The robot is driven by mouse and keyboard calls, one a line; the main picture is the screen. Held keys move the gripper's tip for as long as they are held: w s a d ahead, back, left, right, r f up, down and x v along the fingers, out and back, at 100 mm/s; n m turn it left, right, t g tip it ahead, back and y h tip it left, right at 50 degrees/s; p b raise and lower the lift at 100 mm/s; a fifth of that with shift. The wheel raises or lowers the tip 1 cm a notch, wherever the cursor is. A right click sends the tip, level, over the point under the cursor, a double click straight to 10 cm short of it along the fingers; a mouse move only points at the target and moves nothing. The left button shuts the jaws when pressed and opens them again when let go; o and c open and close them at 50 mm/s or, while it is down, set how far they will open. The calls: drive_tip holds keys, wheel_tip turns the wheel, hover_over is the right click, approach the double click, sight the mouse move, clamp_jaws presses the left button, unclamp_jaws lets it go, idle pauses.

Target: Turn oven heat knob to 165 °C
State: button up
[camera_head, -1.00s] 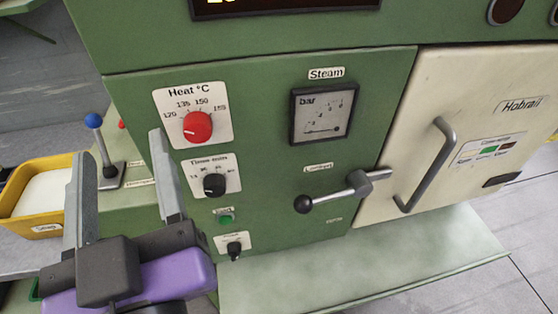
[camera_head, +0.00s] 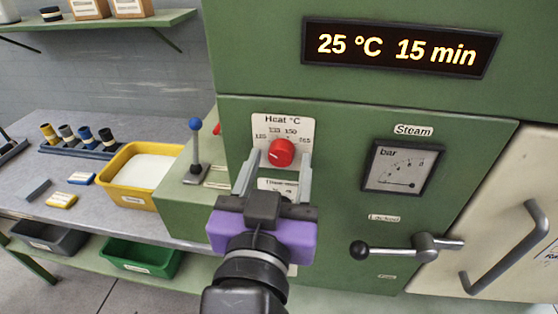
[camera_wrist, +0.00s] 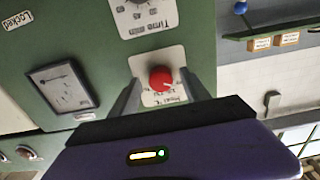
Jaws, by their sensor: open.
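The red heat knob (camera_head: 281,152) sits on a white dial plate (camera_head: 268,124) marked Heat °C, on the front of the green oven (camera_head: 330,180). My gripper (camera_head: 277,166) is open, with its two fingers pointing at the knob and the knob between them in the picture. In the wrist view the red knob (camera_wrist: 161,78) also shows between the two open fingers (camera_wrist: 165,95). I cannot tell whether the fingertips touch the panel. The display (camera_head: 397,47) reads 25 °C and 15 min. The timer dial below is mostly hidden behind my gripper.
A steam gauge (camera_head: 402,167) and a door lever (camera_head: 408,247) with a black ball stand right of the knob. A blue-topped lever (camera_head: 196,150) and a yellow bin (camera_head: 140,174) are to the left. The oven door handle (camera_head: 505,250) juts out at far right.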

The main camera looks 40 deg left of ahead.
drive_tip(key=shift+w+a, duration=0.1)
drive_tip(key=shift+w, duration=0.05)
clamp_jaws()
